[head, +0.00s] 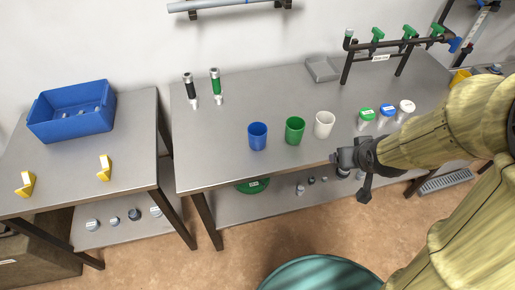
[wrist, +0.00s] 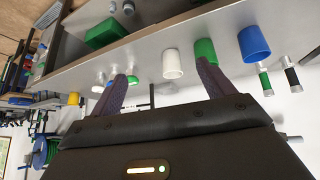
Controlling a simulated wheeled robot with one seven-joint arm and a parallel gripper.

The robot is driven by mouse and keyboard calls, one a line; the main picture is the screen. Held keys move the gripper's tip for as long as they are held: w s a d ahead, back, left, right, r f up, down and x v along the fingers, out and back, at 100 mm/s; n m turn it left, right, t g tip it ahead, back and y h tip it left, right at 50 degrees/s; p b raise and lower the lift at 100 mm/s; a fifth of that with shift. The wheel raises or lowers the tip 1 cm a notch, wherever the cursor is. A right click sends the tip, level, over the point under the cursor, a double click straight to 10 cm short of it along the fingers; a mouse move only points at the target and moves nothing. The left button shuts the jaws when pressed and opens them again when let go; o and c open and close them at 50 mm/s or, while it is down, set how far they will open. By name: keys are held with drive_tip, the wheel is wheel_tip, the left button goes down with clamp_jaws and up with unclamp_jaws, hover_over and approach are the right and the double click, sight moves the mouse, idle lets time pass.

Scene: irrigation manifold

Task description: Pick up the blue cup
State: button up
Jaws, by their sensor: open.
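The blue cup (head: 257,136) stands upright on the grey table, left of a green cup (head: 294,130) and a white cup (head: 324,124). In the wrist view the blue cup (wrist: 254,44) is at the upper right, beyond the green cup (wrist: 205,50) and white cup (wrist: 172,64). My gripper (head: 350,175) is near the table's front edge, to the right of and apart from the blue cup. Its two fingers (wrist: 161,86) are spread in the wrist view with nothing held between them. One finger covers part of the green cup there.
Lidded containers (head: 387,109) stand right of the cups. Two dark-topped cylinders (head: 203,88) stand behind left. A pipe manifold with green valves (head: 377,36) is at the back right. A blue bin (head: 72,124) sits on the left table. Bare tabletop (head: 215,150) lies left of the blue cup.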

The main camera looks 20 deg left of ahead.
drive_tip(key=w+a+f+n+t+y+b, duration=0.1)
drive_tip(key=a+f+n+y+b, duration=0.2)
drive_tip(key=a, duration=0.5)
drive_tip(key=w+a+f+n+t+y+b, duration=0.1)
drive_tip(key=a+f+n+y+b, duration=0.2)
drive_tip(key=a+f+y+b, duration=0.2)
drive_tip(key=a+b, duration=0.2)
drive_tip(key=a, duration=0.1)
drive_tip(key=shift+a+y, duration=0.2)
drive_tip(key=shift+y, duration=0.2)
drive_tip(key=b, duration=0.1)
approach(253, 133)
drive_tip(key=shift+w+a+f, duration=0.1)
drive_tip(key=shift+w+a, duration=0.15)
drive_tip(key=shift+w, duration=0.2)
drive_tip(key=shift+w+a+f, duration=0.1)
drive_tip(key=shift+w+a, duration=0.15)
drive_tip(key=shift+w, duration=0.2)
drive_tip(key=x, duration=0.5)
drive_tip(key=shift+s+a+f, duration=0.15)
drive_tip(key=shift+s+a, duration=0.05)
drive_tip(key=shift+a, duration=0.05)
